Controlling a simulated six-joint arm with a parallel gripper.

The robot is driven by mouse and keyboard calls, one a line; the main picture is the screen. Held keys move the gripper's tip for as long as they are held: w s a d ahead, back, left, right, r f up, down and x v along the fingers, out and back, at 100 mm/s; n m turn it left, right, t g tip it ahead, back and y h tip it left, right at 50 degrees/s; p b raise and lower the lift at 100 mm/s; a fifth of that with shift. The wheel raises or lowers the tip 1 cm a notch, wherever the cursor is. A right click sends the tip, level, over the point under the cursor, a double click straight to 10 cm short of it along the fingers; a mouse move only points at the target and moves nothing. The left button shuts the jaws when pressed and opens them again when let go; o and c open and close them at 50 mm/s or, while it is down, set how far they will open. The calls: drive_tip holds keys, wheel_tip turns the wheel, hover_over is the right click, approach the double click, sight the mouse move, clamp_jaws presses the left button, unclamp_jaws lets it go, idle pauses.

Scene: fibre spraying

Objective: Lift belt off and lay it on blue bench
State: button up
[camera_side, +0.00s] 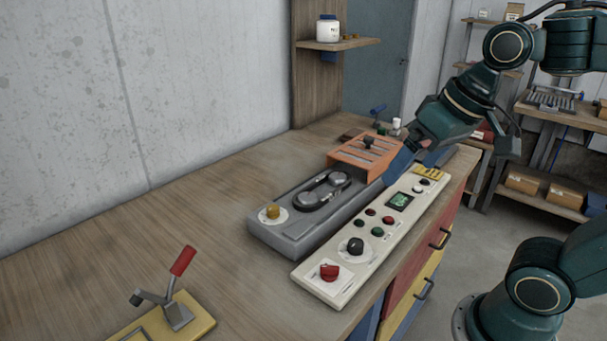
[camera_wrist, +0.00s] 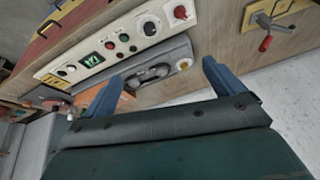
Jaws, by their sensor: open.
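The black belt (camera_side: 325,189) is looped around two round pulleys on a grey housing (camera_side: 292,232) on the wooden workbench. The belt also shows in the wrist view (camera_wrist: 148,76), in the space between my fingers. My gripper (camera_side: 401,158) is behind and to the right of the belt in the side view, beside the orange slotted block. Its two blue fingers are spread wide and empty in the wrist view (camera_wrist: 162,72). The gripper is apart from the belt. I cannot make out a blue bench surface in either view.
A cream control panel (camera_side: 338,272) with knobs and a green display lies along the housing. An orange slotted block (camera_side: 355,155) stands at its far end. A yellow-based clamp with a red handle (camera_side: 183,260) is at the front left. The wooden top left of the housing is clear.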

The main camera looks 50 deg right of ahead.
drive_tip(key=w+d+r+m+g, duration=0.2)
drive_tip(key=w+m, duration=0.3)
drive_tip(key=w, duration=0.4)
drive_tip(key=w+d+f+m+g, duration=0.1)
drive_tip(key=w+d+f+m, duration=0.3)
drive_tip(key=w, duration=0.5)
drive_tip(key=w+d+f+m+g+y, duration=0.1)
drive_tip(key=w+d+f+m+g, duration=0.1)
drive_tip(key=w+d+f+m, duration=0.2)
drive_tip(key=w+d+m, duration=0.2)
drive_tip(key=w+d, duration=0.2)
drive_tip(key=shift+w+d+f+m+y, duration=0.3)
drive_tip(key=shift+w+d+f+m, duration=0.05)
drive_tip(key=shift+w+f+m, duration=0.05)
drive_tip(key=shift+f, duration=0.1)
approach(323, 193)
drive_tip(key=shift+f, duration=0.7)
drive_tip(key=shift+a+f, duration=0.1)
drive_tip(key=shift+a+f, duration=0.2)
drive_tip(key=shift+f, duration=1.05)
drive_tip(key=shift+a+f, duration=0.2)
drive_tip(key=shift+f, duration=1.05)
